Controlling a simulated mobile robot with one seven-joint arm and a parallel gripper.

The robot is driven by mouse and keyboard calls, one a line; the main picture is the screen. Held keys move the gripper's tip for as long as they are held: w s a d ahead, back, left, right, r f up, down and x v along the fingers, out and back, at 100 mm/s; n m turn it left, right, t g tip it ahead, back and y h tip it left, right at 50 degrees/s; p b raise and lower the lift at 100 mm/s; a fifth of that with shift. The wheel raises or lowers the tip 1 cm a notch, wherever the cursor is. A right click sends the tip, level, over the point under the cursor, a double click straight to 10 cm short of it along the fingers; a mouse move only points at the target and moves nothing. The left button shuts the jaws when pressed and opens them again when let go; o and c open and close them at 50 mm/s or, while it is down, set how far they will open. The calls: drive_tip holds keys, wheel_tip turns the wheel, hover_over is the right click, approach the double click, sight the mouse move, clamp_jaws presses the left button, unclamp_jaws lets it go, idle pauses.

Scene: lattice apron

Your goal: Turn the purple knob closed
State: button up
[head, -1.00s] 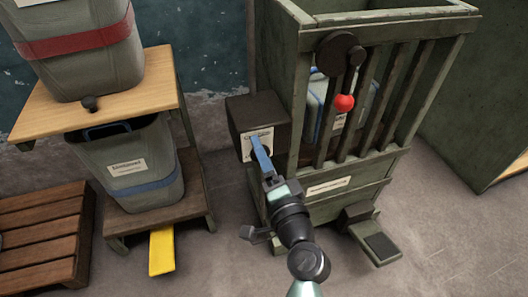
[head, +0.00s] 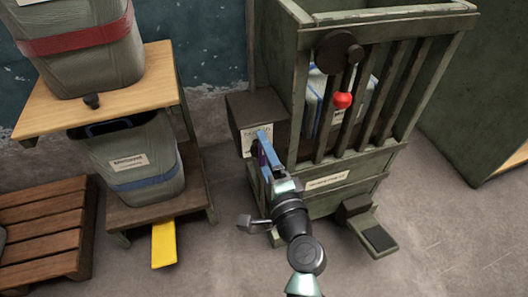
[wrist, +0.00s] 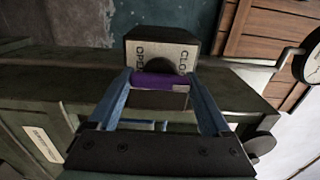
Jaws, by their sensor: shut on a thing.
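The purple knob (wrist: 160,81) sits between the two blue fingers of my gripper (wrist: 165,86) in the wrist view, and they are shut on it. It is a purple bar in front of a pale plate (wrist: 155,54) lettered "OPEN" on the left and "CLO…" on the right. The plate is on a dark box (head: 257,106) fixed to the left side of a green slatted crate (head: 298,90). In the head view my gripper (head: 264,145) reaches up to the plate, and a sliver of purple (head: 262,158) shows beside a finger.
A red ball-ended lever (head: 342,100) hangs on the crate's front. A pedal (head: 378,238) sticks out at its foot. A shelf (head: 160,85) with grey bins and a yellow pedal (head: 164,244) stands left. The floor between is clear.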

drive_tip(key=shift+f, duration=0.1)
drive_tip(key=o, duration=1.2)
drive_tip(key=shift+c, duration=0.2)
drive_tip(key=shift+s, duration=0.1)
drive_tip(key=p+v, duration=0.1)
drive_tip(key=v, duration=1.1)
drive_tip(key=shift+s, duration=0.4)
drive_tip(key=shift+d, duration=0.15)
